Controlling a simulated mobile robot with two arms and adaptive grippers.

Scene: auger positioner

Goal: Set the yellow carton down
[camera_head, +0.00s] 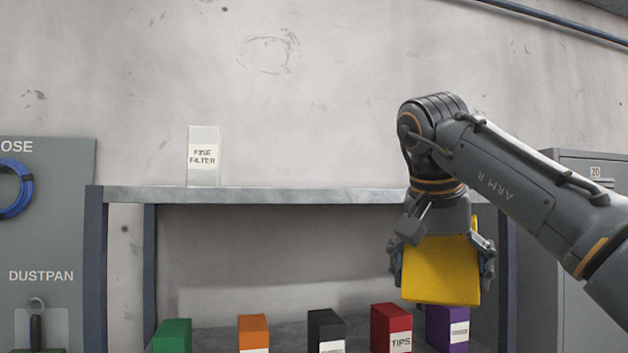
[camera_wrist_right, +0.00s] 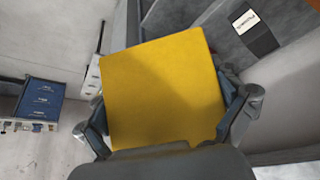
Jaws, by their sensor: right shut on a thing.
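The yellow carton (camera_head: 440,270) is held in my right gripper (camera_head: 441,268), in front of the right end of the shelf unit in the head view. The fingers press on its left and right sides. The carton hangs just below the wrist and hides part of the shelf behind it. In the right wrist view the yellow carton (camera_wrist_right: 162,92) fills the middle, with the right gripper's fingers (camera_wrist_right: 168,115) on both its sides. Nothing shows under the carton in contact with it, as far as I can tell. My left gripper is in neither view.
The shelf unit's top board (camera_head: 290,195) bears a white FINE FILTER box (camera_head: 203,158) and is otherwise largely bare. The lower board holds green (camera_head: 172,336), orange (camera_head: 253,333), black (camera_head: 326,331), red (camera_head: 391,328) and purple (camera_head: 447,328) boxes. A grey cabinet (camera_head: 575,170) stands right.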

